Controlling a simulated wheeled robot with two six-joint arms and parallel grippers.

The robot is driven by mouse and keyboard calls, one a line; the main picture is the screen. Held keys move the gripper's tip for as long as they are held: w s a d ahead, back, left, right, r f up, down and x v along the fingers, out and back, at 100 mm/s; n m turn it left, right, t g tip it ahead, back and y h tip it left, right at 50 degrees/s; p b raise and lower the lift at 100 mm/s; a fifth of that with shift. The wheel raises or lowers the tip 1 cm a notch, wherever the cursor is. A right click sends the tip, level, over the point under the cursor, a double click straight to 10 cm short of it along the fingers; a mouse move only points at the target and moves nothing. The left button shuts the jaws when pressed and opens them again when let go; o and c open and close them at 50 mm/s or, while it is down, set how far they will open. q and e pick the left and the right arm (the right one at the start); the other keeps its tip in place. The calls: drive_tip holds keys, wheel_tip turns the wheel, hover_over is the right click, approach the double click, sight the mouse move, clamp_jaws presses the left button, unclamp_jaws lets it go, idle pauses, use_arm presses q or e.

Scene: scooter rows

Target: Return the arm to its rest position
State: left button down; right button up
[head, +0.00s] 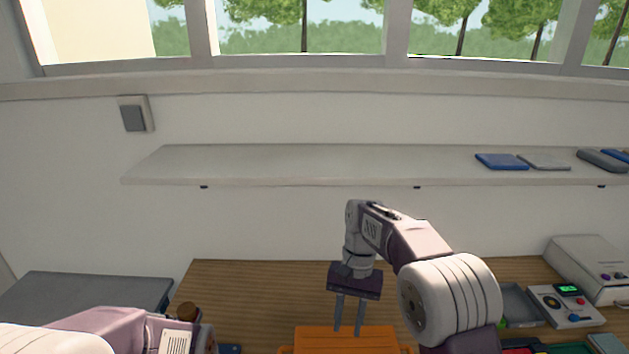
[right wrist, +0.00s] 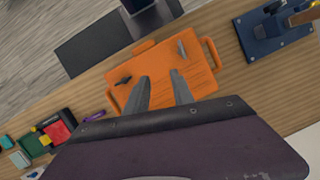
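My right arm reaches over the wooden workbench (head: 235,285) in the head view. Its gripper (head: 348,330) points down above an orange tray or board (head: 305,342). The two fingers are apart with nothing between them. In the right wrist view the open fingers (right wrist: 160,76) show over the orange tray (right wrist: 200,84). A small dark item (right wrist: 123,81) and a thin grey item (right wrist: 182,48) lie on it. My left arm shows at the lower left of the head view; its gripper cannot be seen.
A white shelf (head: 280,165) runs along the wall behind the bench, with a blue flat item (head: 500,161) on it. Instruments (head: 565,306) stand at the right. A blue device (right wrist: 268,32) stands beside the tray in the wrist view. The bench's back middle is clear.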

drive_tip(key=s+d+f+n+t+h+b, duration=0.1)
drive_tip(key=s+d+f+n+t+b, duration=0.1)
drive_tip(key=s+d+f, duration=0.8)
drive_tip(key=s+f+t+b, duration=0.1)
drive_tip(key=s+f+t, duration=0.1)
drive_tip(key=s, duration=0.1)
drive_tip(key=shift+s+d+f+n, duration=0.15)
drive_tip(key=shift+s+d+n, duration=0.1)
drive_tip(key=shift+s+n, duration=0.05)
drive_tip(key=shift+s, duration=0.1)
idle(1.2)
